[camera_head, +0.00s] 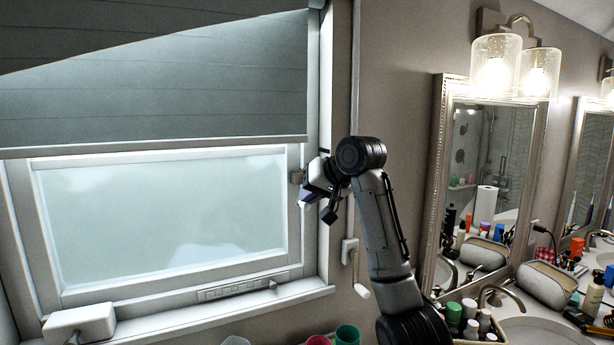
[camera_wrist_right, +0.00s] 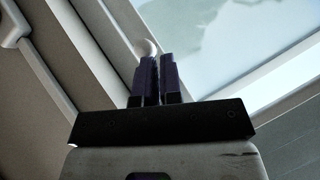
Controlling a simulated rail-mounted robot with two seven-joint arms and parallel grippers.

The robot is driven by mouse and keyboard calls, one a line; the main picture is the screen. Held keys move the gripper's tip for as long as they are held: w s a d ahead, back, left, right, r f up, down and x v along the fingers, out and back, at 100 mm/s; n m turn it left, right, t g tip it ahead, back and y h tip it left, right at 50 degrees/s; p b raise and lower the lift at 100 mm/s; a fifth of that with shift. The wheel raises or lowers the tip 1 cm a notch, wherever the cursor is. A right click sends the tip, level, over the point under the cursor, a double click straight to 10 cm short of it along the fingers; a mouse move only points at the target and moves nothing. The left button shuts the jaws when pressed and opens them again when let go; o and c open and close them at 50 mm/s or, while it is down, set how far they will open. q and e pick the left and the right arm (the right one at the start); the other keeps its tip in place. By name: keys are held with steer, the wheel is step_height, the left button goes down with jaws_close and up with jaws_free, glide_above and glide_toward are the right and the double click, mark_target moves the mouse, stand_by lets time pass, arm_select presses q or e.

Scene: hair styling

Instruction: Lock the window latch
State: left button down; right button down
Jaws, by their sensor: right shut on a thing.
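The window (camera_head: 165,215) fills the left of the head view, its pane frosted. A small grey latch piece (camera_head: 297,177) sits on the right side of its frame. My right gripper (camera_head: 305,199) is at that side of the frame, just below and right of this piece. In the right wrist view the two dark fingers (camera_wrist_right: 159,79) are close together, shut on the window latch, whose pale rounded end (camera_wrist_right: 146,48) shows just beyond the fingertips. Most of the held part is hidden between the fingers. My left gripper is not in view.
A grey blind (camera_head: 180,90) covers the window's upper part. A white box-like object (camera_head: 80,322) stands on the sill at left. Mirrors and a cluttered sink counter (camera_head: 545,325) lie right.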

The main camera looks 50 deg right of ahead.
steer(key=f, duration=0.2)
steer(key=shift+w+f, duration=0.25)
steer(key=shift+f, duration=0.05)
stand_by(0.8)
stand_by(0.4)
steer(key=s+a+r, duration=0.3)
steer(key=r, duration=0.2)
steer(key=s+a+r, duration=0.3)
steer(key=r, duration=0.3)
steer(key=shift+a+r, duration=0.2)
steer(key=shift+a, duration=0.1)
